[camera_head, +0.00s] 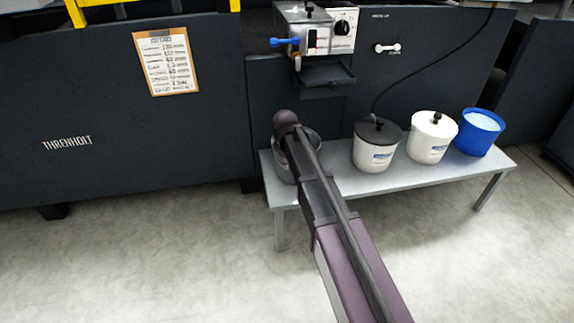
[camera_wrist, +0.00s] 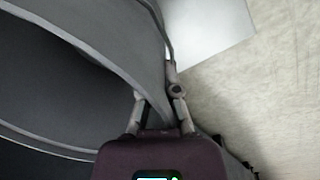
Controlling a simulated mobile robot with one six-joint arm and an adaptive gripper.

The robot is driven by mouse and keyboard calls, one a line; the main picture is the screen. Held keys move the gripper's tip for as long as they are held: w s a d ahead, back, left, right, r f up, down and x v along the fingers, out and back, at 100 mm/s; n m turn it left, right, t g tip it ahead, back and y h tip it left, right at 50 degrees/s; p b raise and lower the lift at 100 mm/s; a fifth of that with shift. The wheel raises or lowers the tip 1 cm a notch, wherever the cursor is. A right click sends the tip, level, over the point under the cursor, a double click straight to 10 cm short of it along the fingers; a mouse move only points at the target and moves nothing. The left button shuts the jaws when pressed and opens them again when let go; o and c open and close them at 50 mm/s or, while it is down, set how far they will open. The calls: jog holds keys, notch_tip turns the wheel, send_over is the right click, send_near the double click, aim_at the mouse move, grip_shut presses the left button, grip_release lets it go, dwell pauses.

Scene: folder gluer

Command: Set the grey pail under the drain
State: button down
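The grey pail (camera_head: 312,141) stands at the left end of the metal bench, partly hidden by my arm in the head view. In the wrist view its curved grey wall (camera_wrist: 100,45) fills the upper left, with the open inside to the left. My gripper (camera_wrist: 158,100) has one finger on each side of the pail's wall at the rim, and appears shut on it. In the head view my gripper (camera_head: 287,130) is at the pail's rim.
The bench (camera_head: 440,175) also bears a white pail with a black lid (camera_head: 376,158), a white lidded pail (camera_head: 429,148) and a blue bucket (camera_head: 480,140). A blue-handled lever (camera_head: 285,42) juts from the unit. A cable hangs behind. The floor in front is clear.

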jog(key=shift+f, duration=0.2)
jog(key=c, duration=0.8)
grip_release()
jog(key=shift+r, duration=0.1)
jog(key=shift+r, duration=0.2)
notch_tip(320, 180, up, 12)
jog(key=p, duration=1.2)
jog(key=shift+s+a, duration=0.2)
jog(key=shift+s, duration=0.25)
jog(key=s+d+m, duration=1.4)
jog(key=s+d, duration=0.7)
jog(key=d, duration=0.3)
jog(key=shift+g, duration=0.4)
jog(key=shift+f, duration=0.1)
